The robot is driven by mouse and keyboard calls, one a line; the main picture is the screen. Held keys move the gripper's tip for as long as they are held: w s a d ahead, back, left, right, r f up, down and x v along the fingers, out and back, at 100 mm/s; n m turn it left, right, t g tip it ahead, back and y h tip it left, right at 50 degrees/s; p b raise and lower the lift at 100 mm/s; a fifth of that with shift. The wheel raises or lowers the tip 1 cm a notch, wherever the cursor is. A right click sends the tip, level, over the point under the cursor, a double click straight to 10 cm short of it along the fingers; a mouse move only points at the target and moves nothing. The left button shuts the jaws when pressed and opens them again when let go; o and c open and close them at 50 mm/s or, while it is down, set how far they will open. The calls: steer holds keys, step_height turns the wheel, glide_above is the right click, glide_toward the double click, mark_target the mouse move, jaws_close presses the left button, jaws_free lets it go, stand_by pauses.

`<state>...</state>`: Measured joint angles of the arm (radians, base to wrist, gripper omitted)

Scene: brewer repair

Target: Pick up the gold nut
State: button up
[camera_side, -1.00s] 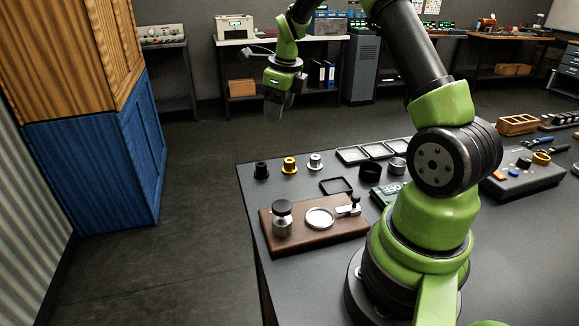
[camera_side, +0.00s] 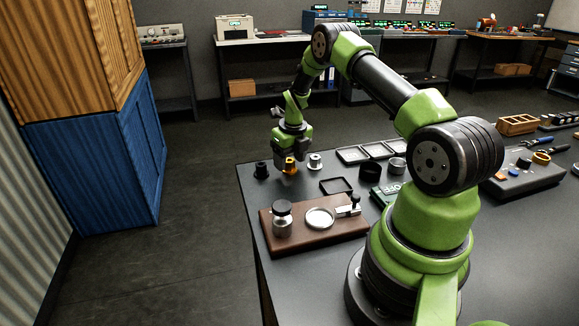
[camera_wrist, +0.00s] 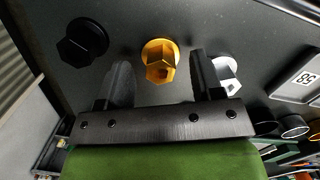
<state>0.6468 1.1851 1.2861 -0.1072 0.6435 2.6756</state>
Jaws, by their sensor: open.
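The gold nut (camera_side: 290,166) stands on the dark table between a black nut (camera_side: 261,170) and a silver nut (camera_side: 315,161). In the wrist view the gold nut (camera_wrist: 160,62) lies ahead of the gap between my fingers, with a hexagonal head on a round flange. My gripper (camera_side: 287,163) points down just above and around the gold nut in the side view. The right finger partly overlaps the silver nut (camera_wrist: 225,70). Contact with the gold nut cannot be told.
The black nut (camera_wrist: 83,42) is left of the fingers. A brown board (camera_side: 335,237) with brewer parts lies nearer the camera. Flat trays (camera_side: 353,155) and a black ring (camera_side: 370,171) are to the right. The table's left edge is close to the black nut.

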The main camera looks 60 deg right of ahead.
steer(key=shift+f, duration=0.65)
steer(key=c, duration=1)
steer(key=shift+c, duration=0.2)
steer(key=shift+r, duration=0.1)
